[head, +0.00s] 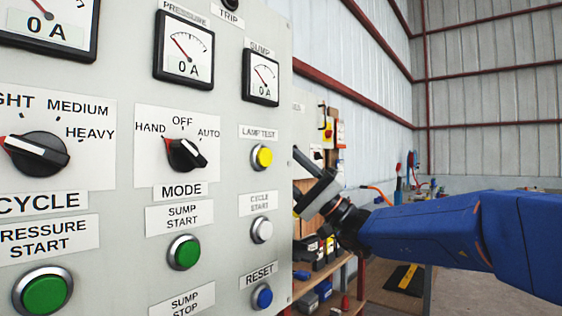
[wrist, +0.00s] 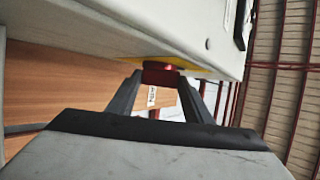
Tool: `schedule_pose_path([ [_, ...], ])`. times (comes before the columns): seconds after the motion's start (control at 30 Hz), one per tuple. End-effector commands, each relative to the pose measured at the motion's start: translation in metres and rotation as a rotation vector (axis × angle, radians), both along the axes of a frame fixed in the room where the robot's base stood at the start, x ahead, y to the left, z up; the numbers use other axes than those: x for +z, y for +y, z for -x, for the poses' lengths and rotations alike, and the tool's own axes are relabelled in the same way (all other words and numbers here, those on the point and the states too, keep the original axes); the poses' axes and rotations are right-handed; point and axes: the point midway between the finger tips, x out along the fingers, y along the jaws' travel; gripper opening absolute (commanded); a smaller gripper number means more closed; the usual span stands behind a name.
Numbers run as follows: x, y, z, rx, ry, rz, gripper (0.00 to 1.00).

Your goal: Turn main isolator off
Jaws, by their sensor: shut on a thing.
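In the wrist view a dark red handle (wrist: 161,74) stands on a yellow plate (wrist: 196,72) on the side of the grey cabinet; I take it to be the main isolator. The two fingers of my gripper (wrist: 160,84) are on either side of the handle, shut on it. The handle's turned position cannot be read from this angle. In the head view my gripper (head: 303,187) is at the right edge of the cabinet panel (head: 225,115). Its fingertips and the isolator are hidden behind that edge.
The panel front carries a mode selector (head: 186,154), a cycle selector (head: 38,155), meters (head: 184,52) and several push buttons, including a blue reset button (head: 262,297). Behind my arm is a wooden shelf (head: 338,268) with tools.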

Motion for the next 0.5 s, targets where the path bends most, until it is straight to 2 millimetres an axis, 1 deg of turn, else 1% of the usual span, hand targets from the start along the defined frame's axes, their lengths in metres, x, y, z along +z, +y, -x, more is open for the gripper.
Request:
schedule_pose_path([
  [0.27, -0.0011, 0.0017, 0.0024, 0.007, -0.001, 0.004, 0.24],
  [0.3, -0.0011, 0.0017, 0.0024, 0.007, -0.001, 0.004, 0.53],
  [0.33, -0.001, 0.0018, 0.0023, 0.007, -0.001, 0.004, 0.6],
  [0.37, -0.0009, 0.0017, 0.0023, 0.006, -0.001, 0.003, 0.64],
  [0.5, -0.0005, 0.0012, 0.0015, 0.005, -0.001, 0.003, 0.64],
])
